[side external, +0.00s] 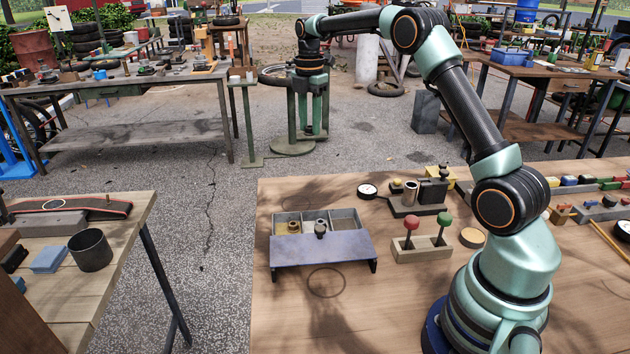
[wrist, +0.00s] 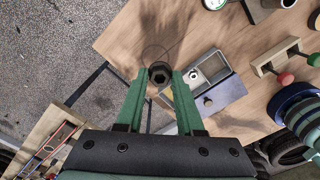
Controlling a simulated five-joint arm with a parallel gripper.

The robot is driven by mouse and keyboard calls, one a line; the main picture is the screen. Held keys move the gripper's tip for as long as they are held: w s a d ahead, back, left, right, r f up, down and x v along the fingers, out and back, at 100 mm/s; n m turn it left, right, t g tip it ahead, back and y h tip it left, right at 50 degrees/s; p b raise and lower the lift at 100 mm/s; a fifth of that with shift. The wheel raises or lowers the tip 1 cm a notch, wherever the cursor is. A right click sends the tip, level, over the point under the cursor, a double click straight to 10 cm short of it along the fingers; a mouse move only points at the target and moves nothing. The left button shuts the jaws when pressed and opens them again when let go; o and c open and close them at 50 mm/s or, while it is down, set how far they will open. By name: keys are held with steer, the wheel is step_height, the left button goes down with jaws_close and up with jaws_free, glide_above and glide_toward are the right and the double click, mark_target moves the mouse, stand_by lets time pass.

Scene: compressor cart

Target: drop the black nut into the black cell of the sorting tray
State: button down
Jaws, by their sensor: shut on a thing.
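My gripper (wrist: 160,78) is shut on the black nut (wrist: 160,70), a dark hexagonal piece between the green fingertips in the wrist view. The sorting tray (side external: 346,213) sits on the wooden bench, below the gripper in that picture. Its visible back cells are yellowish and grey, with a brass-coloured piece (side external: 293,226) in the left one. A blue-purple cover (side external: 322,248) with a dark knob (side external: 320,228) stands over the tray's front. No black cell shows.
A block with red and green knobs (side external: 422,250) stands right of the tray. Behind it are a dark fixture (side external: 418,200) and a round gauge (side external: 367,191). The bench in front of the cover is clear, with a ring mark (side external: 325,282). A side table (side external: 100,262) stands left.

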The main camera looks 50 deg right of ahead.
steer(key=shift+r, duration=0.4)
steer(key=shift+s+a+f, duration=0.1)
steer(key=shift+s+f, duration=0.35)
steer(key=shift+s, duration=0.05)
steer(key=s+a+f, duration=0.4)
steer(key=s+f, duration=0.6)
steer(key=s, duration=0.4)
steer(key=shift+s+d+f, duration=0.1)
steer(key=shift+f, duration=1.3)
steer(key=shift+d+f, duration=0.1)
steer(key=shift+f, duration=1.3)
steer(key=shift+c, duration=2.3)
jaws_free()
